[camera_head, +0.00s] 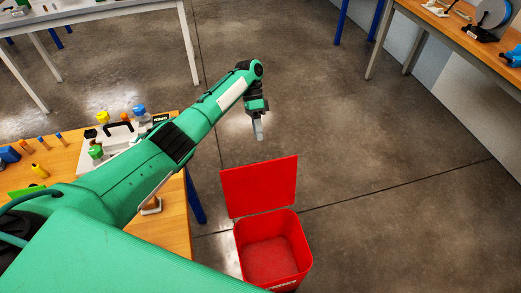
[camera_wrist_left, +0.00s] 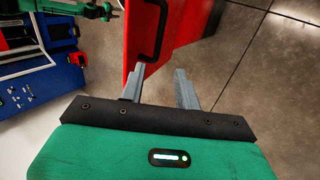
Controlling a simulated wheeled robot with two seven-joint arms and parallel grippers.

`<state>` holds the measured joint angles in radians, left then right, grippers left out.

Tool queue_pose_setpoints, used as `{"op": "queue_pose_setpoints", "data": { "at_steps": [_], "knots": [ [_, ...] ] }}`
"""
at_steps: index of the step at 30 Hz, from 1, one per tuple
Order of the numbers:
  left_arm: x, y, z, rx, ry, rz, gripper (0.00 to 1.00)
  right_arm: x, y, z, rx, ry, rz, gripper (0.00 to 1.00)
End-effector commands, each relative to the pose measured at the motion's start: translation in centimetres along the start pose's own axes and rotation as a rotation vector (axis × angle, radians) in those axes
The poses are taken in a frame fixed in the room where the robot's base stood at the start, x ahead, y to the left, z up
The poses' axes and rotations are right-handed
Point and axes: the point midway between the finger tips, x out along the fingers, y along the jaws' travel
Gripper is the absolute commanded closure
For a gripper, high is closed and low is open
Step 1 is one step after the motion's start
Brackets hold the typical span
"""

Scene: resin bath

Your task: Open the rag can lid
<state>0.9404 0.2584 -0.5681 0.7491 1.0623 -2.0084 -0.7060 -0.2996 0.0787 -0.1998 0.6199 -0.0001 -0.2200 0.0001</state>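The red rag can (camera_head: 272,248) stands on the floor, and I look down into its open top. Its red lid (camera_head: 259,186) stands raised at the can's far side. In the left wrist view, the lid (camera_wrist_left: 133,40) shows its black handle (camera_wrist_left: 152,32). My left gripper (camera_head: 259,132) is beyond and above the lid in the head view. In the wrist view, the left gripper (camera_wrist_left: 163,68) has its fingers apart with nothing between them. One fingertip is close to the handle's lower end; I cannot tell if they touch. My right gripper is not in view.
A wooden bench (camera_head: 172,222) with tools and small coloured bottles lies left of the can, partly behind my left arm. Another bench (camera_head: 463,35) stands at the upper right. The concrete floor (camera_head: 390,170) right of the can is clear.

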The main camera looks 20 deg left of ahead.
Motion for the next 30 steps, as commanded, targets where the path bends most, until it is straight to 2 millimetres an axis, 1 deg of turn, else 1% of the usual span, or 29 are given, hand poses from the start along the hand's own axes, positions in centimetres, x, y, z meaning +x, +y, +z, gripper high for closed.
{"op": "queue_pose_setpoints", "data": {
  "at_steps": [1,3,9,23,30],
  "knots": [
    [-1.1,0.0,0.0,-0.002,0.0,-0.004,0.68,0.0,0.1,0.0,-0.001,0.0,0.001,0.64],
    [-2.0,0.1,0.0,-0.001,0.0,-0.002,0.68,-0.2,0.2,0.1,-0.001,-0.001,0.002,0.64],
    [-3.3,0.0,0.0,0.0,0.0,0.0,0.68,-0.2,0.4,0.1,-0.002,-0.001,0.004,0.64],
    [-3.5,0.0,0.0,0.0,0.0,0.0,0.68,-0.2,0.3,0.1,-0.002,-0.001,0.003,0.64],
    [-3.4,0.0,0.0,0.0,0.0,0.0,0.68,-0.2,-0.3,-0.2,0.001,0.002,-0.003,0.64]
  ]
}}
